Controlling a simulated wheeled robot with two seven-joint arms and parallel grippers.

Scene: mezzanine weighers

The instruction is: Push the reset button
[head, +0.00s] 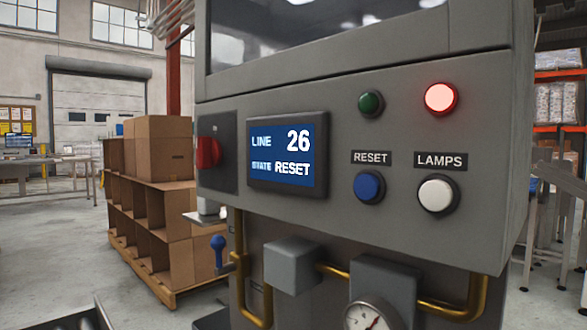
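The blue reset button (369,187) sits on the front of a grey machine panel (480,130), under a black label reading RESET (371,158). To its right is a white button (436,194) under the label LAMPS. Above them are a dark green lamp (371,103), unlit, and a red lamp (441,98), glowing. A screen (288,156) to the left reads LINE 26, STATE RESET. Neither of my grippers shows in the head view, and nothing covers the blue button.
A red rotary switch (208,152) is left of the screen. Brass pipes (450,309), grey boxes and a round gauge (372,318) stand below the panel. A shelf of cardboard boxes (160,200) stands behind at left. Grey floor is open further left.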

